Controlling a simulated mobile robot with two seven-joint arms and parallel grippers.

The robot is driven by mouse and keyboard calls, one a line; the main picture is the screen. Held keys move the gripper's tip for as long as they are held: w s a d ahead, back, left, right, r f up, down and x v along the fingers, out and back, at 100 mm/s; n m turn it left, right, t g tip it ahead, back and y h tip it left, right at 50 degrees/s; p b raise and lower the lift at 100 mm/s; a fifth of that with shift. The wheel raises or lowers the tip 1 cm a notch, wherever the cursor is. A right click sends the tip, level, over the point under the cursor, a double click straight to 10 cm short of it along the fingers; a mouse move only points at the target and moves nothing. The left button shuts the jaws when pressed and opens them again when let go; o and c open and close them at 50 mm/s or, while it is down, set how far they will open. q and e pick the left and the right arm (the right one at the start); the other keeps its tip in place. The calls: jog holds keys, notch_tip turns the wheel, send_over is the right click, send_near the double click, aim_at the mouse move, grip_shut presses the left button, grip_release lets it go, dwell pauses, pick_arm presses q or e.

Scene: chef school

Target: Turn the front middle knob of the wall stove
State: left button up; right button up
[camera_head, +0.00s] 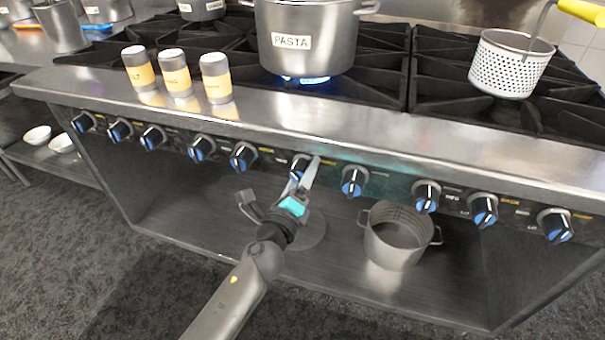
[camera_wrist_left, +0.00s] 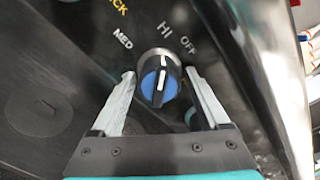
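The wall stove (camera_head: 335,128) has a row of black knobs with blue faces along its steel front. My left gripper (camera_head: 304,175) is at a knob (camera_head: 298,163) near the middle of the row and partly covers it in the head view. In the left wrist view the same knob (camera_wrist_left: 158,82) sits between the two fingers of my left gripper (camera_wrist_left: 161,74). The fingers are apart, one on each side, with a small gap to the knob. The knob's white mark stands nearly upright in that view, with HI, MED and OFF printed around it. My right gripper is not in view.
A PASTA pot (camera_head: 305,40) stands on the stove above a blue flame (camera_head: 300,79). Three shakers (camera_head: 175,72) stand near the front edge at left. A perforated basket (camera_head: 510,65) is on the right grate. A steel pot (camera_head: 395,240) is on the shelf below the knobs.

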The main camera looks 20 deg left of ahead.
pick_arm(q)
jog(key=shift+o, duration=0.4)
jog(key=s+b, duration=0.2)
jog(key=s, duration=1.3)
jog(key=shift+s+a+b, duration=0.15)
jog(key=shift+a+b, duration=0.15)
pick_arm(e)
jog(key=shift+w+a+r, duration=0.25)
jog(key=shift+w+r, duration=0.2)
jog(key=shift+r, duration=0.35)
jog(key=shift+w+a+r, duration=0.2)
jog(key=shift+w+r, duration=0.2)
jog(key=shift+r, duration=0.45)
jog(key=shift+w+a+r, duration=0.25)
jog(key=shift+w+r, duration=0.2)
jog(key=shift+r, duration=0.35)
